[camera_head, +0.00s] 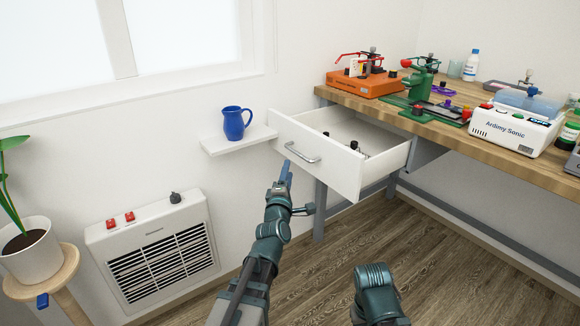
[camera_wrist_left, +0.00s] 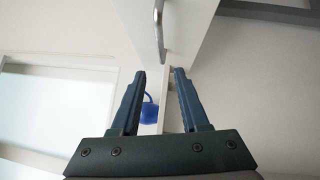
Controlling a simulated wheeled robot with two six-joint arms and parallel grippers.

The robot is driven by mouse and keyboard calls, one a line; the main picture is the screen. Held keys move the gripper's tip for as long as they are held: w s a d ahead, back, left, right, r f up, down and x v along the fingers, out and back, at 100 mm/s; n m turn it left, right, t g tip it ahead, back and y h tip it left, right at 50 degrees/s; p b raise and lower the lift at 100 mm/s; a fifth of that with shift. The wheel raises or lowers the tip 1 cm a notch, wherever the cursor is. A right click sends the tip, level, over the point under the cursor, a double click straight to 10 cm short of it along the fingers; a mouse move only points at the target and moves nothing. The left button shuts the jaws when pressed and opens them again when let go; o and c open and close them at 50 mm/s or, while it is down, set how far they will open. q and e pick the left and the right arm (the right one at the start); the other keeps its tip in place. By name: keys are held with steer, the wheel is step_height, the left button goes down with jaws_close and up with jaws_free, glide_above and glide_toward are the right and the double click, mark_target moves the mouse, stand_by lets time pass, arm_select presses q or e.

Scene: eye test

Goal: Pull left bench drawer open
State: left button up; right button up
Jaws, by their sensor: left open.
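The left bench drawer (camera_head: 315,165) is white and stands pulled out from under the wooden bench, with a few small dark items inside. Its metal bar handle (camera_head: 302,153) is on the front panel and also shows at the top of the left wrist view (camera_wrist_left: 159,28). My left gripper (camera_head: 285,172) is just below and left of the handle in the head view. In the left wrist view its two fingers (camera_wrist_left: 156,85) are apart with nothing gripped, and the handle lies beyond the tips. Only part of my right arm shows at the bottom; its gripper is out of view.
A blue jug (camera_head: 235,122) stands on a small white wall shelf (camera_head: 238,140) left of the drawer. A wall heater (camera_head: 155,255) and a potted plant (camera_head: 30,250) are at lower left. The bench (camera_head: 470,137) carries lab devices. The wooden floor below is clear.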

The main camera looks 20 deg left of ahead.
arm_select(q)
steer(key=s, duration=0.4)
steer(key=shift+s+d+f, duration=0.15)
steer(key=shift+d+f, duration=0.1)
steer(key=shift+f, duration=0.05)
arm_select(e)
steer(key=shift+s+d+f, duration=0.1)
steer(key=shift+s+f, duration=0.2)
steer(key=shift+s, duration=0.2)
arm_select(q)
steer(key=s+d+f+m+g+h, duration=0.3)
steer(key=d+f+m+g, duration=0.2)
steer(key=d+f+m, duration=0.25)
steer(key=s+d+f+m+g+h, duration=0.3)
steer(key=s+d+f+m+g, duration=0.15)
steer(key=d+f+m, duration=0.35)
steer(key=s+f+m+g+y, duration=0.2)
steer(key=s+f+m+g, duration=0.25)
steer(key=s, duration=0.45)
steer(key=s+f+m+g+y, duration=0.35)
steer(key=s+m+g, duration=0.2)
steer(key=s, duration=0.45)
step_height(320, 180, up, 37)
steer(key=h+p, duration=0.1)
steer(key=p, duration=3.7)
steer(key=shift+w+d+n, duration=0.3)
steer(key=shift+n, duration=0.05)
arm_select(e)
step_height(320, 180, up, 38)
steer(key=shift+r, duration=0.2)
